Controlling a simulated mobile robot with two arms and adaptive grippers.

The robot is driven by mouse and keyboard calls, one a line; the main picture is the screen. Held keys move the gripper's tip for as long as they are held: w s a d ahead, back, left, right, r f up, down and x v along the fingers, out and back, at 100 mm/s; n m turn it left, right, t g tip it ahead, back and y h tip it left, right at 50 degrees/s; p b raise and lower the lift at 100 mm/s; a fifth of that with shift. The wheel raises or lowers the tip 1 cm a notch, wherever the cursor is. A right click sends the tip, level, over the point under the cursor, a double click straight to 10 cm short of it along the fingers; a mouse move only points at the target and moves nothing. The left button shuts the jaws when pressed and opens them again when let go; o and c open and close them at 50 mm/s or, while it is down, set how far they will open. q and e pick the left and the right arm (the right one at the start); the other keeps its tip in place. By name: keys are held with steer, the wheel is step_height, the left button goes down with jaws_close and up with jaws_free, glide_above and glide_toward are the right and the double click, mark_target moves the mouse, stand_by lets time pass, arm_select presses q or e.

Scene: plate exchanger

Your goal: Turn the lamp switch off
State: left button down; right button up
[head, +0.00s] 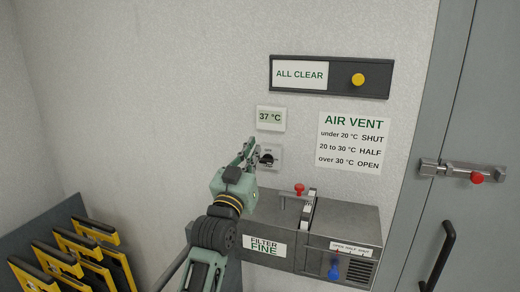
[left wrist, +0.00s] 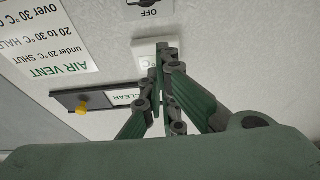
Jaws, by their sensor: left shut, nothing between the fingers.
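The switch (head: 268,158) is a small plate with a dark knob on the wall, below the 37 °C display (head: 270,118). My left gripper (head: 250,145) is just left of it in the head view and partly covers its left side. The gripper is shut and empty. My right gripper is not in view.
A grey filter box (head: 352,218) with a red knob and a blue handle juts out below the switch. An ALL CLEAR panel (head: 380,78) and an AIR VENT sign (head: 353,155) are on the wall. Yellow-and-black frames (head: 95,240) stand lower left. A bolted door (head: 480,120) is right.

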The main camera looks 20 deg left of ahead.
arm_select(q)
step_height(320, 180, up, 2)
steer(key=r+p, duration=0.1)
steer(key=p, duration=0.2)
glide_above(267, 161)
steer(key=s+a, duration=0.1)
steer(key=s, duration=0.1)
steer(key=f, duration=0.3)
steer(key=f+p, duration=0.1)
steer(key=f, duration=0.1)
steer(key=shift+s+a, duration=0.2)
steer(key=shift+s, duration=0.1)
steer(key=shift+w+f, duration=0.1)
